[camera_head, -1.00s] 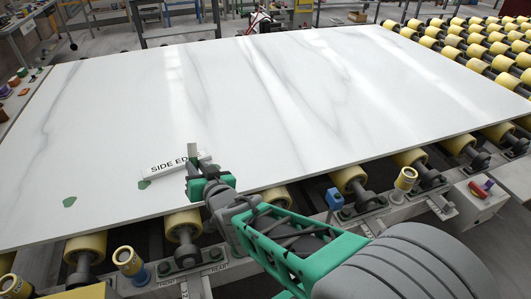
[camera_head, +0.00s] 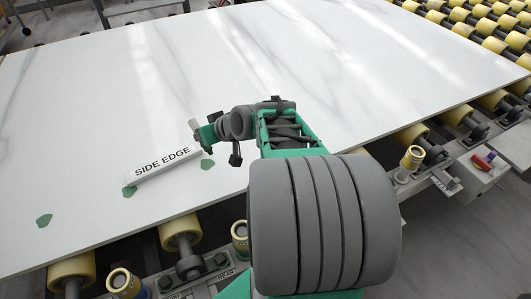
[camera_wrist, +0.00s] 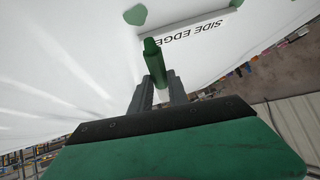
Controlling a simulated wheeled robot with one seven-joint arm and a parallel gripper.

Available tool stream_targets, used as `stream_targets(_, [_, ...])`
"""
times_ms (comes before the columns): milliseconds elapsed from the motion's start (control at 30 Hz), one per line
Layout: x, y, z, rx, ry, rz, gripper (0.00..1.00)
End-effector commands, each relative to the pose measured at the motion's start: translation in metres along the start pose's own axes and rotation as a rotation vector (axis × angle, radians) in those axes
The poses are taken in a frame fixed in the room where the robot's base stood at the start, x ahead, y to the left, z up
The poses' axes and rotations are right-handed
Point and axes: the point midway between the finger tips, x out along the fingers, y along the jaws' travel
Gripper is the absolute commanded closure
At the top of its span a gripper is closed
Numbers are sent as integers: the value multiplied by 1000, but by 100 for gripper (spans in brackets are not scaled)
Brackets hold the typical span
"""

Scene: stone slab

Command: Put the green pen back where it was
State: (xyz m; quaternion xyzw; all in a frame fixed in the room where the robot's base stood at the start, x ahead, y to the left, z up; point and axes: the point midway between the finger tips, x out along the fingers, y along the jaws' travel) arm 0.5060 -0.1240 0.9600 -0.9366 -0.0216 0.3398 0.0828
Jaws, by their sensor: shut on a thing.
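The green pen (camera_wrist: 154,62) is between the two fingers of my gripper (camera_wrist: 158,88) in the wrist view, its green end pointing away from the palm. In the head view my gripper (camera_head: 200,132) is over the near part of the slab, just right of the white SIDE EDGE bar. It is shut on the pen. A pale grey tip (camera_head: 193,124) shows at the gripper there; I cannot tell whether it is a finger or the pen.
The white marble slab (camera_head: 300,80) lies on yellow rollers. Green patches mark it at left (camera_head: 44,221), by the SIDE EDGE bar (camera_head: 163,164) and right of it (camera_head: 207,164).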

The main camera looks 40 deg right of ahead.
Motion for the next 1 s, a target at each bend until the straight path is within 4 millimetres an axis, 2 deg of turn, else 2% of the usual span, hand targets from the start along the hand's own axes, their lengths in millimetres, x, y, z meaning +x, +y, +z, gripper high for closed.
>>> stream_targets(33, [-11, 23, 7, -39, -68, -9, 100])
stream_targets(167, [-61, 66, 34, -219, -273, -77, 100])
stream_targets(200, [-79, 77, 44, -280, -327, -98, 100])
stream_targets(333, [-128, 101, 72, -427, -438, -146, 100])
stream_targets(400, [-144, 107, 81, -476, -469, -162, 100])
stream_targets(500, [-154, 113, 88, -513, -490, -175, 100])
stream_targets(567, [-150, 117, 87, -520, -495, -181, 100])
stream_targets(867, [-81, 168, 65, -519, -495, -184, 100])
stream_targets(1000, [-45, 189, 74, -516, -496, -183, 100])
